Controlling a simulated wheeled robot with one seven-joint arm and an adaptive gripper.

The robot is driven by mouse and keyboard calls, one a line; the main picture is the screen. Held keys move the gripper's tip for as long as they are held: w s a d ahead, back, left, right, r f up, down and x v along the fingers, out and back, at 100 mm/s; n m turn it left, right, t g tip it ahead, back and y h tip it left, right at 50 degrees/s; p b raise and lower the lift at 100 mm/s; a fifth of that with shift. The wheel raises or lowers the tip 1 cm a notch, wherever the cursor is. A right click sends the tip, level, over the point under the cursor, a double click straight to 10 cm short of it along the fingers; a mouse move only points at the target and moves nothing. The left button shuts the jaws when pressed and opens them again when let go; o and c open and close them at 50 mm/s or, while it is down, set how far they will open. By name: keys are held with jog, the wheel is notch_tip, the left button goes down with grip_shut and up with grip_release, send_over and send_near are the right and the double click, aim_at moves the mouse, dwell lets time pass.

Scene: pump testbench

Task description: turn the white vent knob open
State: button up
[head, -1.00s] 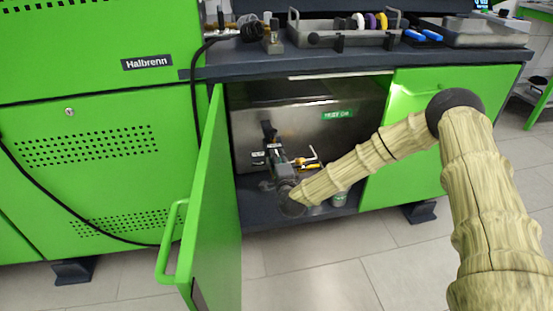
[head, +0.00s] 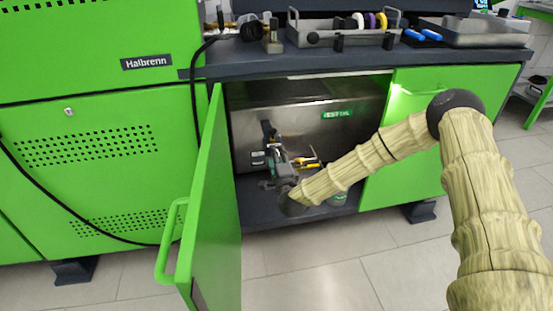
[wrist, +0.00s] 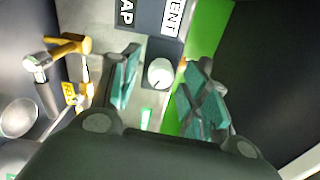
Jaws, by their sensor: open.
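The white vent knob (wrist: 160,72) shows in the wrist view, below a "VENT" label (wrist: 173,17). It appears between the two green-padded fingers of my gripper (wrist: 168,58). The fingers are spread, with a gap visible on both sides of the knob. I cannot tell how far the fingertips are from it in depth. In the head view my gripper (head: 277,155) reaches into the open cabinet, close to the steel tank's front (head: 305,135). There the gripper hides the knob.
A valve with a yellow handle (wrist: 68,45) is left of the fingers in the wrist view. The green cabinet door (head: 212,210) stands open left of my arm. A small cup (head: 339,198) stands on the cabinet floor beneath my forearm. The worktop (head: 350,60) is above.

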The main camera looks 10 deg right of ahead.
jog(key=shift+s, duration=0.1)
jog(key=s, duration=1.1)
jog(key=shift+s, duration=0.4)
jog(key=s+a+f+n+g+y, duration=0.2)
jog(key=s+a+f+n+g, duration=0.25)
jog(key=s+f, duration=0.55)
jog(key=s+a+f+n+g+y, duration=0.25)
jog(key=s+f+n+g, duration=0.3)
jog(key=s+f, duration=0.5)
jog(key=s+d+f+n+g+h, duration=0.2)
jog(key=s+d+n+g, duration=0.15)
jog(key=s, duration=0.45)
jog(key=s+d+f+n+g+h, duration=0.15)
jog(key=s+d, duration=0.25)
jog(key=s, duration=0.5)
jog(key=s+d+f+n+g+h, duration=0.1)
jog(key=s+d+n+g, duration=0.25)
jog(key=s, duration=0.45)
notch_tip(320, 180, up, 37)
jog(key=p, duration=3.7)
jog(key=shift+d, duration=0.35)
